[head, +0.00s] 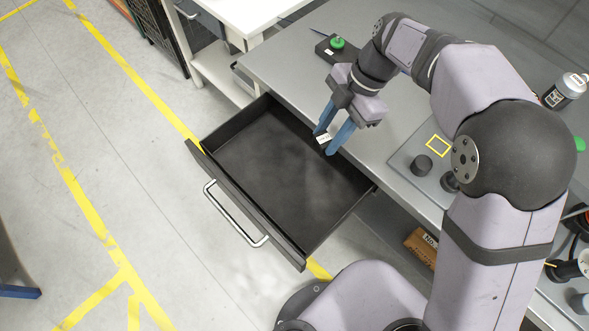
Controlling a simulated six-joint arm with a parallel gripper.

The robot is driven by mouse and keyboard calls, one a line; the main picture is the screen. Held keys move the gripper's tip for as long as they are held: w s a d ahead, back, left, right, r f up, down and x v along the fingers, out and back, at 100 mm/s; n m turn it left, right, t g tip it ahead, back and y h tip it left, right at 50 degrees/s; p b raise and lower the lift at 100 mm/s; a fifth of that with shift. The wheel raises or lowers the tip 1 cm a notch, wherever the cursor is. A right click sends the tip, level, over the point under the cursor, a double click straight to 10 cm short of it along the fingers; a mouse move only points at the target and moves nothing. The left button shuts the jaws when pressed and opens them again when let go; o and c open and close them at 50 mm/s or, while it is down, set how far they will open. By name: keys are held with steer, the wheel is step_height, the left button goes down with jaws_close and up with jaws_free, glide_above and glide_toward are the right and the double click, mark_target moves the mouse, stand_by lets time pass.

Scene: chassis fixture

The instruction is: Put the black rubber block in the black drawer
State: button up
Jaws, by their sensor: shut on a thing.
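The black drawer (268,170) is pulled out from under the grey bench, with its silver handle at the front left. Its visible floor is empty. My gripper (332,141) has blue fingers pointing down and is shut on the black rubber block (323,146). The block is small and dark with a white label on the side facing the camera, and the fingers partly hide it. In the head view the gripper and block appear over the back part of the open drawer, near the bench edge. Their exact height is hard to tell.
The grey bench top (285,62) lies behind the drawer. It holds a dark box with a green button (337,44), a plate with black round parts (422,164), and a bottle (565,90). A cardboard box (421,246) sits below. Floor left of the drawer is clear.

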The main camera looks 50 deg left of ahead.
steer(key=shift+s+a+f+n+h+b, duration=0.2)
steer(key=shift+s+f+n, duration=0.55)
steer(key=shift+f, duration=1.55)
steer(key=shift+s+d+f+n+h+b, duration=0.15)
steer(key=shift+s+f+n+h, duration=0.2)
steer(key=shift+s+f, duration=1.3)
steer(key=shift+s+a+f+n+h, duration=0.2)
steer(key=shift+f+n, duration=0.4)
steer(key=shift+f, duration=2.3)
steer(key=shift+d, duration=0.15)
steer(key=shift+f, duration=0.15)
steer(key=o, duration=1)
steer(key=shift+o, duration=0.2)
